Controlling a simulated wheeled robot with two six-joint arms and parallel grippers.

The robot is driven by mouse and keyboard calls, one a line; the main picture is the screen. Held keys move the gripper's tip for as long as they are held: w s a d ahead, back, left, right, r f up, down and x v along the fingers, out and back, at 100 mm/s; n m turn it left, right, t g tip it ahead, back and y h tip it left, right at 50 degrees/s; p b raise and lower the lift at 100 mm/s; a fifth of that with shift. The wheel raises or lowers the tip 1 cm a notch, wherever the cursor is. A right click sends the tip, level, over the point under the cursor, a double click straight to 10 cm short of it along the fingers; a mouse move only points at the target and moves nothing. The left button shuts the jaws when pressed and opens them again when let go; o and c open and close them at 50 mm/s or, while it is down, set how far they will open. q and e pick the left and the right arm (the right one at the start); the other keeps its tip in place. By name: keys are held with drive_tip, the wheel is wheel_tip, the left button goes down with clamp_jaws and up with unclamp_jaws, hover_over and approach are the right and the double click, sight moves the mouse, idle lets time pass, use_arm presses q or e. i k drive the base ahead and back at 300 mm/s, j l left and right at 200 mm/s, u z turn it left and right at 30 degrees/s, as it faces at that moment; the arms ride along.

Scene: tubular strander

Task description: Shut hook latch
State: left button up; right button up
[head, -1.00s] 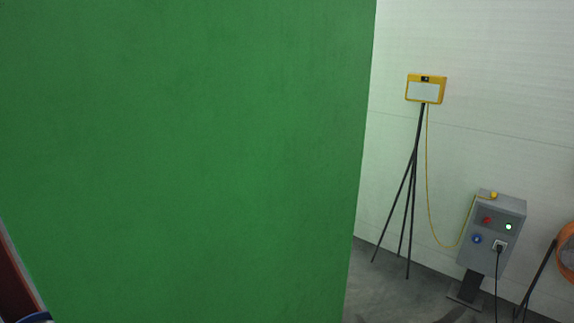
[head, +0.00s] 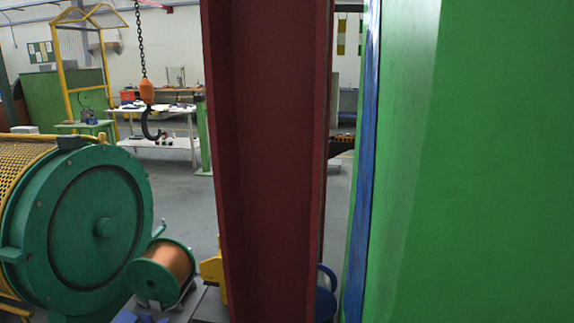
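A hook (head: 152,124) hangs on a dark chain below an orange block (head: 147,92), left of centre in the head view. It is dark and curved, in front of a white workbench. A latch on the hook is too small to make out at this distance. Neither of my grippers shows in the head view.
A dark red steel column (head: 268,160) stands close in front. A green panel (head: 480,160) with a blue edge fills the right side. A big green drum machine (head: 100,228) and a copper wire spool (head: 168,268) stand at left. Grey floor (head: 183,195) shows between.

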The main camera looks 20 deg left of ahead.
sight(165, 110)
drive_tip(key=j+u, duration=0.1)
drive_tip(key=u, duration=1.4)
drive_tip(key=z, duration=0.45)
drive_tip(key=i+j, duration=0.05)
